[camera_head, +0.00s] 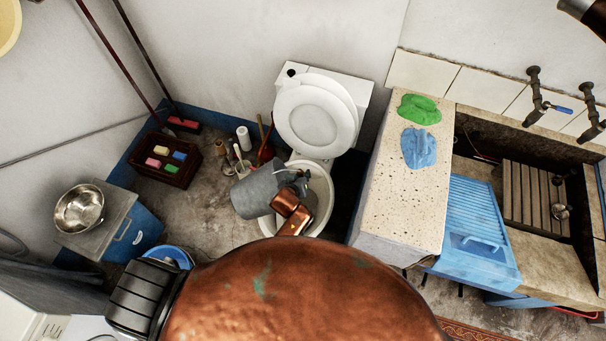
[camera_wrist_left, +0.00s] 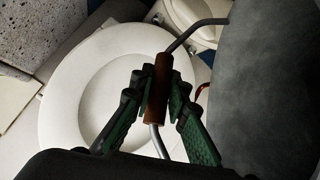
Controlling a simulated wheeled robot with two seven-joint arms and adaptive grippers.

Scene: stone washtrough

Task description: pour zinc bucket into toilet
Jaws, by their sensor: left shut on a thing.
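The grey zinc bucket (camera_head: 256,193) hangs over the left side of the white toilet (camera_head: 325,190), in front of its raised lid (camera_head: 315,115). The bucket looks tilted; I cannot see into its mouth. My left gripper (camera_head: 300,186) is above the bowl, shut on the bucket's handle. In the left wrist view the green fingers (camera_wrist_left: 158,95) close around the brown grip (camera_wrist_left: 157,90) of the wire handle. The bucket's grey wall (camera_wrist_left: 270,80) fills the right side there, and the toilet bowl (camera_wrist_left: 70,95) lies below, at left. My right gripper is not in view.
A stone counter (camera_head: 405,195) with green and blue cloths stands right of the toilet. The sink with a blue washboard (camera_head: 475,225) is farther right. A dark crate (camera_head: 165,160) with coloured blocks, brushes and a metal bowl (camera_head: 79,209) are at left.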

